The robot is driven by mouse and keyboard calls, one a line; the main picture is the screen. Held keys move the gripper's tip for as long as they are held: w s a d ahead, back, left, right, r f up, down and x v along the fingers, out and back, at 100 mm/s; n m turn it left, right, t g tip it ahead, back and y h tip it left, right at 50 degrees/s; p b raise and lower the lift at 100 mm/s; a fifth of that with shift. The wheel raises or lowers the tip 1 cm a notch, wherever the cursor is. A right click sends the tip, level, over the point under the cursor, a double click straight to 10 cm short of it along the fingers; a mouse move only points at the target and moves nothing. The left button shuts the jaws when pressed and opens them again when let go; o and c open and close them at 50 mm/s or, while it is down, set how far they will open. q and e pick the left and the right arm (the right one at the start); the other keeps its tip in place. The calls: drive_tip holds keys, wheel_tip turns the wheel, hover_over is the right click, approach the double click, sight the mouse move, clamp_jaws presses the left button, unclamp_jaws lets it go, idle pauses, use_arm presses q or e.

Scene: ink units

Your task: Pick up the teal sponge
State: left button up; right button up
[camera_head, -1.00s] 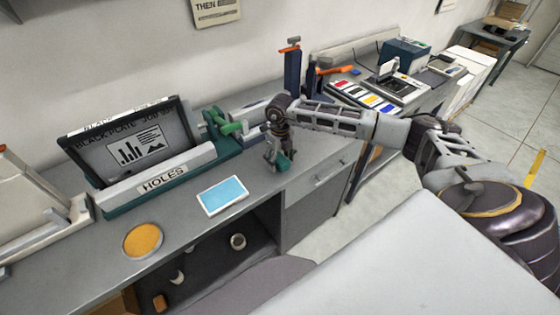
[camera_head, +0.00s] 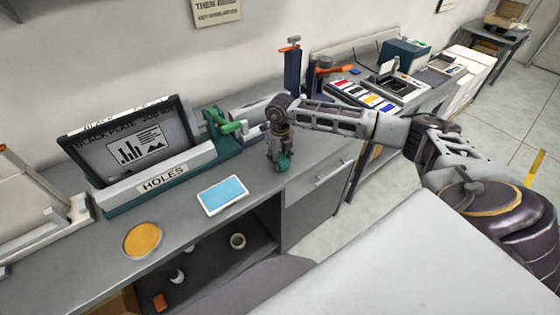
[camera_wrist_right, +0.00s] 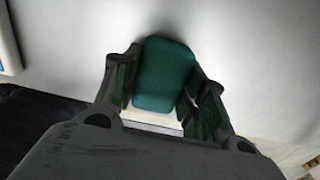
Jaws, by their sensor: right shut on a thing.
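The teal sponge (camera_wrist_right: 164,74) is a rounded block between the two fingers of my right gripper (camera_wrist_right: 160,88) in the right wrist view. The fingers are shut on its sides. In the head view the right gripper (camera_head: 280,158) points down at the worktop, right of the blue-and-white card, and a small part of the sponge (camera_head: 284,161) shows at its tips. I cannot tell whether the sponge touches the worktop. My left gripper is not in view.
A blue-and-white card (camera_head: 223,195) and an orange disc (camera_head: 142,240) lie on the grey worktop (camera_head: 185,217). A black plate in a holder marked HOLES (camera_head: 160,182) stands at the back left, with a green-handled device (camera_head: 228,127) beside it. Open shelving lies below the front edge.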

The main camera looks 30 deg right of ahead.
sight(280, 158)
drive_tip(key=shift+r, duration=0.1)
drive_tip(key=shift+r+b, duration=0.85)
drive_tip(key=shift+r, duration=4.1)
drive_tip(key=shift+o, duration=1.4)
drive_tip(key=c, duration=0.3)
drive_tip(key=shift+f, duration=0.1)
drive_tip(key=shift+c, duration=0.2)
